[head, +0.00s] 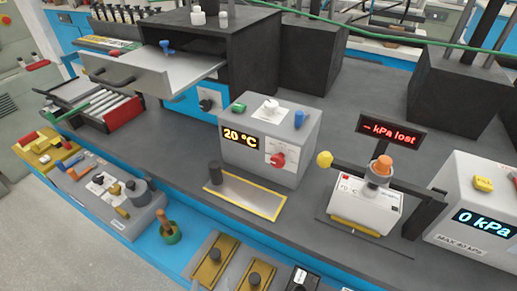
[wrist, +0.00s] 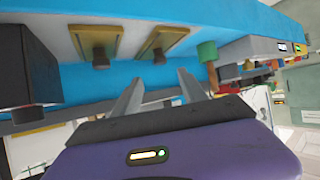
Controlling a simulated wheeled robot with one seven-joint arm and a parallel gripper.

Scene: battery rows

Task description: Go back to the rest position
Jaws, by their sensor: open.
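My gripper (wrist: 157,80) shows in the wrist view with its two grey fingers apart and nothing between them. The wrist picture looks tilted, with the blue bench front (wrist: 220,18) across the top. The fingers point toward the bench's blue edge, near two yellow plates with dark knobs (wrist: 158,45). I cannot tell the exact gap to them. The gripper does not show in the head view.
In the head view, a box reading 20 °C (head: 255,150) stands mid-bench, with an open drawer (head: 155,75) behind it. A "0 kPa" box (head: 480,215) stands right, beside a "kPa lost" display (head: 391,133). A green-based wooden-handled thing (head: 170,235) stands in front.

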